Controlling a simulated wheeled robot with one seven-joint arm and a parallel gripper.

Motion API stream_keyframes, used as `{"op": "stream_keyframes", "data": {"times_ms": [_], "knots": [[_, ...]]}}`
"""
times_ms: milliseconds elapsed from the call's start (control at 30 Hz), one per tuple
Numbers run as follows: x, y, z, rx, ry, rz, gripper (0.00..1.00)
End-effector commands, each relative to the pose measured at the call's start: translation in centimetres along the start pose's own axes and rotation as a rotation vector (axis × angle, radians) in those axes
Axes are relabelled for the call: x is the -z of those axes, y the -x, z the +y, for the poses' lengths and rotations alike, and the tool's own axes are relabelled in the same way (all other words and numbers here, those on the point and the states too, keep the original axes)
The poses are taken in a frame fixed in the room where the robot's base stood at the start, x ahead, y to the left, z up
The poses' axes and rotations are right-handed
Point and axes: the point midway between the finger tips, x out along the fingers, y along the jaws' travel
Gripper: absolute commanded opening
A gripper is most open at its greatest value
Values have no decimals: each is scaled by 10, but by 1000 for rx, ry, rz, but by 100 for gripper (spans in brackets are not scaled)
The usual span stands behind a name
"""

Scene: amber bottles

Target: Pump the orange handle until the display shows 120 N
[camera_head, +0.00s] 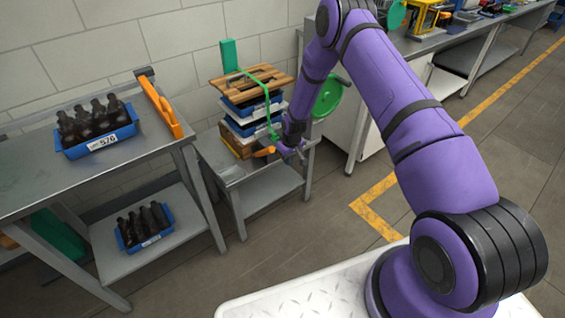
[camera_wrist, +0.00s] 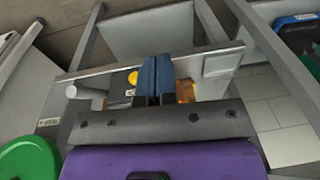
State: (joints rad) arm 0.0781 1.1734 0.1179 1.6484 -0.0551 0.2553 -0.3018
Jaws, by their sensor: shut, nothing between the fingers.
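An orange handle (camera_head: 265,151) shows at the front of the crate stack (camera_head: 247,103), just left of my gripper (camera_head: 285,153) in the head view. A green strap (camera_head: 271,110) runs over and down the stack. In the wrist view my gripper (camera_wrist: 155,97) is shut, its two blue-grey fingers together with nothing between them. An orange part (camera_wrist: 186,90) shows just right of the fingers, partly hidden behind them; I cannot tell if they touch it. A yellow round part (camera_wrist: 133,77) is to their left. I can read no force display in either view.
A larger orange tool (camera_head: 160,105) lies at the right edge of the left table (camera_head: 35,170). Blue crates of amber bottles (camera_head: 100,139) stand on this table and its lower shelf. A green disc (camera_head: 327,97) is right of the stack. Open floor lies in front.

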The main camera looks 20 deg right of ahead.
Motion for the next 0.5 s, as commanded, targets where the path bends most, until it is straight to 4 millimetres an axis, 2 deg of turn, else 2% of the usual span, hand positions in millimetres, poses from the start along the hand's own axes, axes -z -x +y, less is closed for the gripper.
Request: {"op": "stream_keyframes", "data": {"times_ms": [200,500], "knots": [[-14,20,0,0,0,1,0],[-17,24,0,0,0,1,0]]}}
